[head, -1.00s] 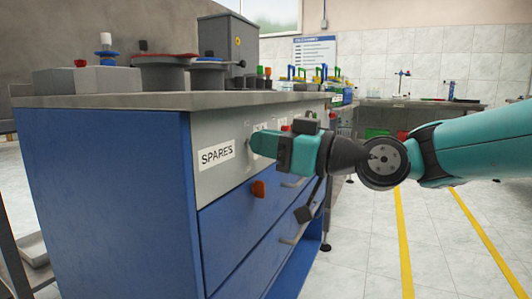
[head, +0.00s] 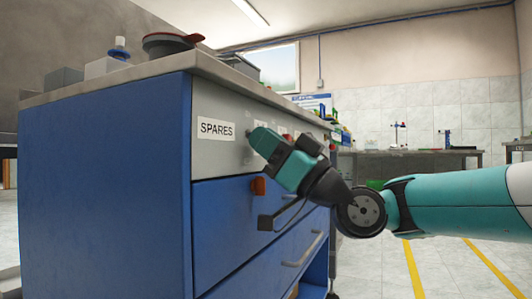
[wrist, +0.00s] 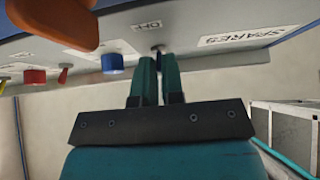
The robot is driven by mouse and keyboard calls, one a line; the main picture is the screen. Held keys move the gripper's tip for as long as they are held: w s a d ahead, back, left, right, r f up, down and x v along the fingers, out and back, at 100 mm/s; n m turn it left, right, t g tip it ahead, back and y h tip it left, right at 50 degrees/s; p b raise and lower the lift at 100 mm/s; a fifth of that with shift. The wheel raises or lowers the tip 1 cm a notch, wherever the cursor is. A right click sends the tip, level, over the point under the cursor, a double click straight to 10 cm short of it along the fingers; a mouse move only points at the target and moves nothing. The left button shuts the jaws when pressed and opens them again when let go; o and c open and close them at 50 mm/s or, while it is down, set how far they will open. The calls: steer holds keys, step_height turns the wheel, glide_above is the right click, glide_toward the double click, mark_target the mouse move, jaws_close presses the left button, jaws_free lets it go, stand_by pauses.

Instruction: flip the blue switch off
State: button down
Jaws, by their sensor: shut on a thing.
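The grey control panel (head: 213,157) forms the upper front of the blue cabinet. My gripper (head: 252,136) meets it just right of the SPARES label (head: 216,128). In the wrist view my gripper (wrist: 158,62) has its fingers close together at the panel. A small dark blue switch (wrist: 159,66) shows between the fingertips, mostly hidden by them. An OFF label (wrist: 147,27) is on the panel close to it. My gripper is shut on the switch; its exact tilt is hard to see.
In the wrist view a blue cylindrical knob (wrist: 113,64), a red toggle (wrist: 64,74), a red knob (wrist: 34,77) and a large orange knob (wrist: 55,22) are nearby. The blue drawer (head: 235,218) lies below the panel. The worktop (head: 160,68) overhangs above.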

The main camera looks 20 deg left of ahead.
stand_by(0.3)
steer(key=c, duration=1.2)
jaws_free()
steer(key=shift+c, duration=0.2)
steer(key=shift+d+f, duration=0.1)
